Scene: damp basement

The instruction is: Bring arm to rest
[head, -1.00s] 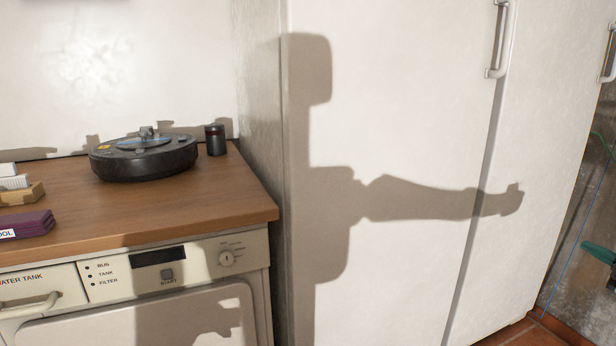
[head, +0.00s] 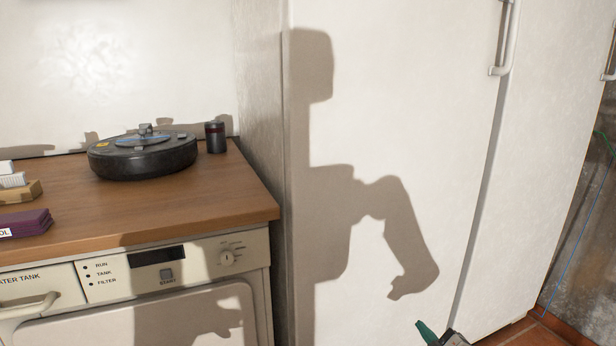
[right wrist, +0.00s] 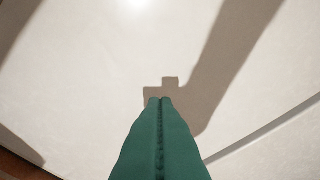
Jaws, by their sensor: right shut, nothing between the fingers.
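My right gripper (head: 424,328) shows at the bottom edge of the head view, in front of the white cabinet doors. Only its green fingertips and a bit of the dark body are in frame there. In the right wrist view its two green fingers (right wrist: 160,103) lie pressed together with nothing between them. They point at a plain pale surface that bears the arm's shadow. My left gripper is not in view.
A tall white cabinet (head: 390,130) with handles fills the middle and right.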

